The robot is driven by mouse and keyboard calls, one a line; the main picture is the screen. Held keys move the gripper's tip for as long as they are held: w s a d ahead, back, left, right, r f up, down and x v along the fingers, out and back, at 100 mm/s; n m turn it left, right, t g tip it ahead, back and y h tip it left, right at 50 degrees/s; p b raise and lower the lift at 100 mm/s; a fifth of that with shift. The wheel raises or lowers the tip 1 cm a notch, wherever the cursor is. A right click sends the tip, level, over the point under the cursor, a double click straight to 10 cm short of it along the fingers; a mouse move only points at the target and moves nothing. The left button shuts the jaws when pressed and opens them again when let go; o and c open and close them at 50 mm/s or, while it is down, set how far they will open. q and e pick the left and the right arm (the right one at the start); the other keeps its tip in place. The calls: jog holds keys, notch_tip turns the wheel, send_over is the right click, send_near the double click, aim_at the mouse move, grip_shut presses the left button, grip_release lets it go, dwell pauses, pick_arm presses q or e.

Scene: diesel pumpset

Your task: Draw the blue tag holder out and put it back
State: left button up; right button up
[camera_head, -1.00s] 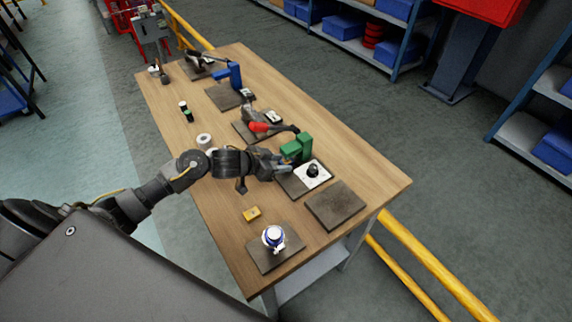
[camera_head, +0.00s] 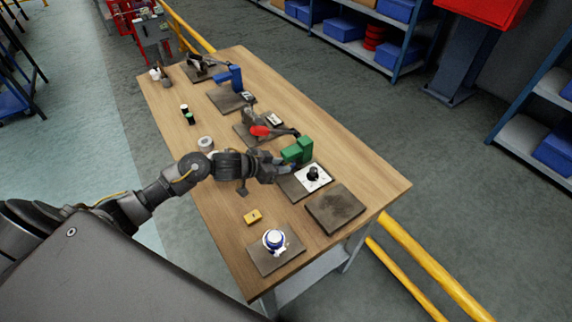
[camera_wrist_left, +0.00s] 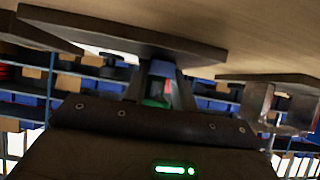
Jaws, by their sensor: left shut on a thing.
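My left gripper (camera_head: 287,169) reaches across the table at the near side of a green block fixture (camera_head: 297,151). It is shut on a small blue piece, which I take to be the blue tag holder (camera_head: 293,166), low beside the fixture. In the left wrist view my gripper's fingers (camera_wrist_left: 160,95) close around a small piece with blue, red and green on it. The fingers hide much of it, and I cannot tell how far it sits in the fixture. My right gripper is not in view.
A white plate with a black knob (camera_head: 313,175) lies right beside the gripper. A red-handled fixture (camera_head: 260,131) and a blue fixture (camera_head: 234,78) stand farther back.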

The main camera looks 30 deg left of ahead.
pick_arm(q)
jog(key=shift+s+a+p, duration=0.4)
jog(key=shift+s, duration=0.3)
jog(key=shift+s+a+p, duration=0.35)
jog(key=shift+s+a, duration=0.05)
jog(key=shift+s, duration=0.3)
jog(key=shift+s+a+p, duration=0.4)
jog(key=shift+s+a, duration=0.1)
jog(key=shift+s, duration=0.3)
jog(key=shift+s+a+p, duration=0.35)
jog(key=shift+s+a, duration=0.1)
jog(key=shift+s, duration=0.35)
notch_tip(320, 180, up, 5)
jog(key=p, duration=0.5)
jog(key=shift+p, duration=0.35)
